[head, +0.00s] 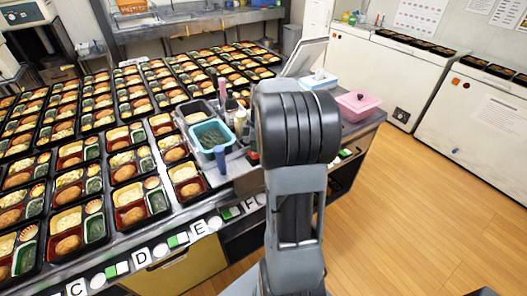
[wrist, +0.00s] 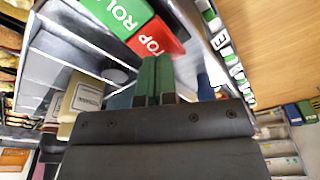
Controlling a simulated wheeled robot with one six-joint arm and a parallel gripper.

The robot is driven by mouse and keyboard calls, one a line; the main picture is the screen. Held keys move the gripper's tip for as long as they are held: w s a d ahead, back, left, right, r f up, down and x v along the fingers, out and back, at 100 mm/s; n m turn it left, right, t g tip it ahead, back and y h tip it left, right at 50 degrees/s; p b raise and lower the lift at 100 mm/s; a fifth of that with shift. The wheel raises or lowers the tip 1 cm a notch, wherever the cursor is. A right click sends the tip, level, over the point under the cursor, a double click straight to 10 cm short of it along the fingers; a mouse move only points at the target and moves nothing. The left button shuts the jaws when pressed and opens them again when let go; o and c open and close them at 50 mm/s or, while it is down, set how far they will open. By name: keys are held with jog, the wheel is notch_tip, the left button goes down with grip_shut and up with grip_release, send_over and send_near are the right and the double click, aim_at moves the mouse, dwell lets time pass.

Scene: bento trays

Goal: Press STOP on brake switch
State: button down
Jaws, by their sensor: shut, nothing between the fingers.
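The brake switch shows at the top of the wrist view, with a red part (wrist: 160,38) lettered "TOP", its first letter cut off or hidden. Beside it is a green part (wrist: 118,14) lettered "ROL", partly outside the frame. My gripper (wrist: 156,62) has its two green fingers together, with nothing between them. The fingertips overlap the lower edge of the red part in the picture. I cannot tell whether they touch it. In the head view my own arm hides the gripper and most of the switch area.
Many filled bento trays (head: 68,222) cover the table at left. White freezers (head: 372,74) line the back right. The wooden floor (head: 430,215) at right is clear.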

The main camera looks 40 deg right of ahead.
jog(key=shift+f+b, duration=0.65)
jog(key=shift+f, duration=0.25)
jog(key=shift+r, duration=0.15)
jog(key=shift+r+p, duration=2.55)
jog(key=shift+r, duration=0.9)
jog(key=shift+f, duration=0.1)
